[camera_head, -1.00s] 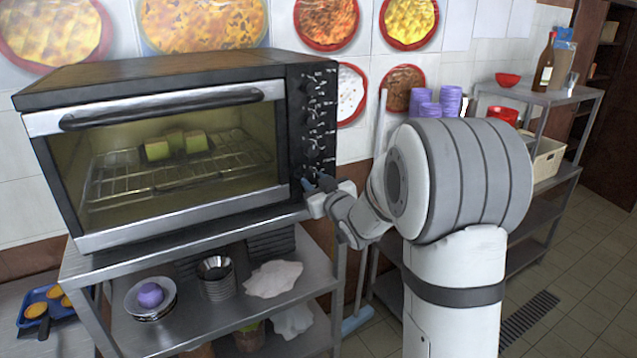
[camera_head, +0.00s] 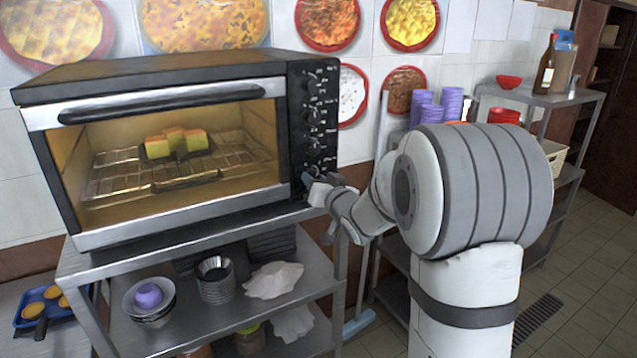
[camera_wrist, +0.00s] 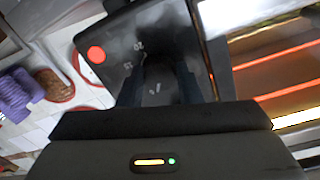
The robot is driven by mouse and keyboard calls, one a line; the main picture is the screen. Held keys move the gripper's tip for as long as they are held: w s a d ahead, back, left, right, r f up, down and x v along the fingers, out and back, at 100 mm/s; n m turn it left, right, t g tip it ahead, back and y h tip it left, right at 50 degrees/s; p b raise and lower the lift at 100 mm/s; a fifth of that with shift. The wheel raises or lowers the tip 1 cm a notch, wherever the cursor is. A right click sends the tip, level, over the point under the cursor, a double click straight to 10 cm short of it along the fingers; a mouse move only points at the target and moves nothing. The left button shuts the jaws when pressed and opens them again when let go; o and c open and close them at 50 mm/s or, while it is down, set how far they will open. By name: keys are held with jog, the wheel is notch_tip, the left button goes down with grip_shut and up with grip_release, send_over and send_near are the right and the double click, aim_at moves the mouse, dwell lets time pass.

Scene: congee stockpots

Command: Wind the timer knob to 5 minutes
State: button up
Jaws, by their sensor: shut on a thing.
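The toaster oven's control panel (camera_head: 318,120) is a dark strip to the right of its glass door, with several knobs in a column. My gripper (camera_head: 312,180) is at the bottom of this panel, shut on the lowest knob, the timer knob, which it hides in the head view. In the wrist view, the dark timer knob (camera_wrist: 157,90) sits between the two fingers. White dial figures, seemingly 20 and 15, show beside it. A round red light (camera_wrist: 96,54) shows on the panel. The exact pointer setting cannot be read.
The oven (camera_head: 165,100) is lit inside, with several food pieces (camera_head: 178,143) on its rack; the wrist view shows glowing orange bars. It stands on a metal shelf unit (camera_head: 180,325) with bowls and cloths below. A side shelf (camera_head: 540,97) with a bottle is at right.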

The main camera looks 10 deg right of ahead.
jog(key=shift+r+m, duration=0.15)
jog(key=shift+m, duration=0.85)
jog(key=o, duration=1)
jog(key=shift+c, duration=0.2)
jog(key=b+v, duration=0.1)
jog(key=v, duration=0.6)
jog(key=shift+s+d+b, duration=0.2)
jog(key=shift+s+b, duration=0.1)
jog(key=shift+s, duration=0.05)
